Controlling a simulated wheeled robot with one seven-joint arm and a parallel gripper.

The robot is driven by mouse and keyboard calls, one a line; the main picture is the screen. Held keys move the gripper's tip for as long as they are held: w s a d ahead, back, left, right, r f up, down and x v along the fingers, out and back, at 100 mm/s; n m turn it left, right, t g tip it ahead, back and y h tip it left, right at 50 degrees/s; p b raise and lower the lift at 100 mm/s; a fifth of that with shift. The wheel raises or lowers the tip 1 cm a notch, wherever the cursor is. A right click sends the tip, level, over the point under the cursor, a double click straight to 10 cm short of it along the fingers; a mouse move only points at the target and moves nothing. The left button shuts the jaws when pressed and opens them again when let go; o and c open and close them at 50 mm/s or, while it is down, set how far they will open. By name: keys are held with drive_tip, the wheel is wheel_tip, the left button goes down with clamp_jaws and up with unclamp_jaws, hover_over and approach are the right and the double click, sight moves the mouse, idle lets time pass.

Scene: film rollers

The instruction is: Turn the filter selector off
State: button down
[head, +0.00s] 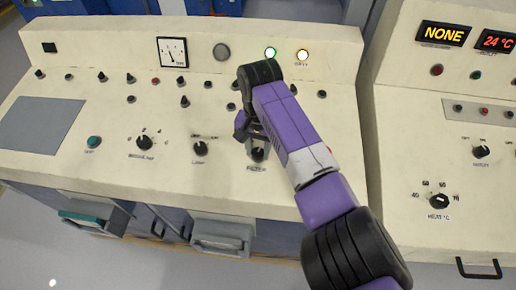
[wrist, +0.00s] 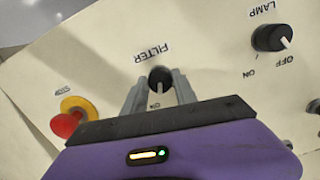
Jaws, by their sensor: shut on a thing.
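The filter selector (wrist: 159,81) is a small black knob on the cream panel, with the label FILTER beside it in the wrist view. My gripper (wrist: 160,82) is over it, with one grey finger on each side, shut on the knob. In the wrist view, ON reads near the knob, between the fingers; the rest of its markings and its pointer are hidden or too small to tell. In the head view, the filter selector (head: 257,154) shows just above its label, and my gripper (head: 254,143) reaches it from behind.
The lamp selector (wrist: 272,38) is beside the filter selector, and a red button with a yellow collar (wrist: 70,121) lies on the other side. The head view shows the bridge selector (head: 144,143), a lit green lamp (head: 270,52) and a lit yellow lamp (head: 302,55).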

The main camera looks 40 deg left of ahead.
sight(256, 152)
drive_tip(key=n, duration=1)
drive_tip(key=shift+r+t+h, duration=0.1)
drive_tip(key=shift+t+h, duration=0.2)
drive_tip(key=shift+a, duration=0.1)
idle(0.3)
drive_tip(key=c, duration=1)
unclamp_jaws()
drive_tip(key=shift+s+a+r+b, duration=0.1)
drive_tip(key=shift+r+b, duration=0.2)
drive_tip(key=shift+r, duration=1.65)
drive_tip(key=shift+s+r+b, duration=0.1)
drive_tip(key=shift+r+b, duration=0.15)
drive_tip(key=shift+r, duration=1.65)
